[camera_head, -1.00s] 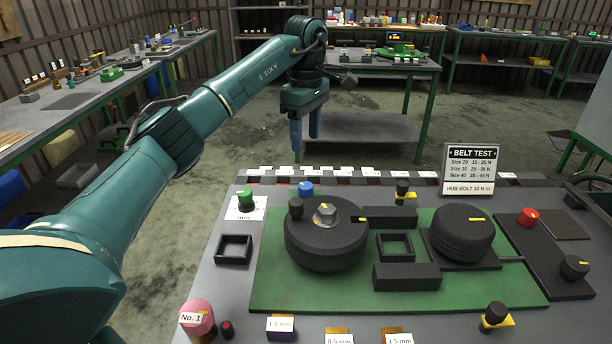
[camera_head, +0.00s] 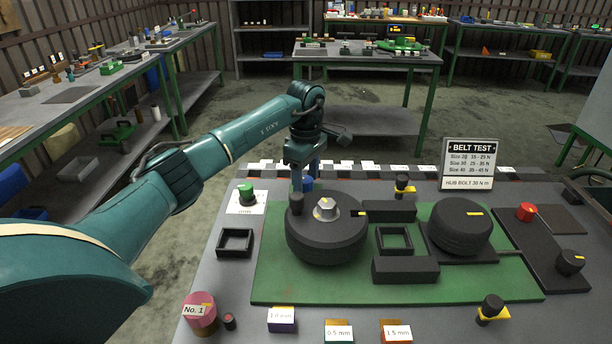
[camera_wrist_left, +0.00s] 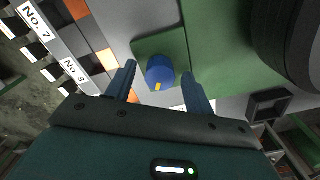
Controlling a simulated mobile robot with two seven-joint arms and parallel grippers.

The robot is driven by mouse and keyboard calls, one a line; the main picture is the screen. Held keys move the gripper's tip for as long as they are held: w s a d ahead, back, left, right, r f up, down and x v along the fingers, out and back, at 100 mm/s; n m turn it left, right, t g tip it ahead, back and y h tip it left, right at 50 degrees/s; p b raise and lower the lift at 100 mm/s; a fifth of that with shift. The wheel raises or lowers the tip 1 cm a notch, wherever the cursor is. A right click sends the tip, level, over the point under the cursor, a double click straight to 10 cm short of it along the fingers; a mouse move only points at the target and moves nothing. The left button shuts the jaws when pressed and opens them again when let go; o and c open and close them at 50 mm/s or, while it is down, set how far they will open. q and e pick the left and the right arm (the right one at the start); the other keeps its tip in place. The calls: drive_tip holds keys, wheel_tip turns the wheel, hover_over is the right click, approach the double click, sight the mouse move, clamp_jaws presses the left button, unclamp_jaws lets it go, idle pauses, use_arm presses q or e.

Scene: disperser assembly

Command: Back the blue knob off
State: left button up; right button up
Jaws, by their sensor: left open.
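The blue knob (camera_head: 308,184) stands at the back edge of the green board, behind the large black wheel, and is partly hidden by my left gripper (camera_head: 306,178) in the head view. In the left wrist view the blue knob (camera_wrist_left: 160,68) has a yellow mark on its side and sits on a small green square. The two fingers of my left gripper (camera_wrist_left: 158,72) are apart, one on each side of the knob in the picture. I see no clear contact. My right gripper is not in view.
The black wheel (camera_head: 325,236) with its hub bolt and a dark post stands just in front of the knob. A green knob (camera_head: 246,190) stands on a white card to the left. A black square frame (camera_head: 235,242) is nearby. A belt test sign (camera_head: 469,164) stands at the right.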

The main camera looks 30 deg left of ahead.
use_arm(q)
drive_tip(key=c, duration=1)
